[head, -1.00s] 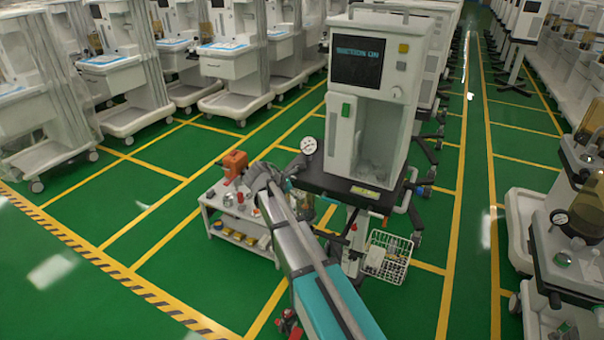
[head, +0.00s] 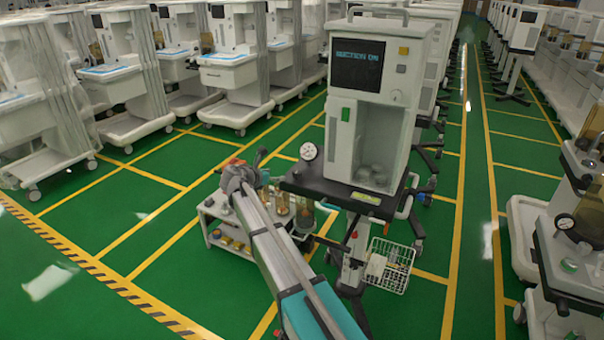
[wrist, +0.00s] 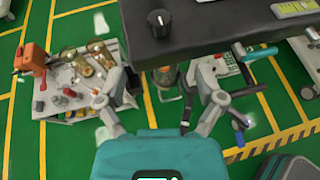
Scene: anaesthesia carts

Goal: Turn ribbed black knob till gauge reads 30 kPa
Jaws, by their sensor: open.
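The round white gauge (head: 308,151) stands at the left edge of the dark shelf (head: 325,190) in the head view. Its needle is too small to read.
The suction cart (head: 375,100) stands on the shelf, its screen lit. A low trolley (head: 232,245) with jars and an orange tool (wrist: 30,60) is left below. A wire basket (head: 390,265) hangs under the shelf. Green floor is free at left.

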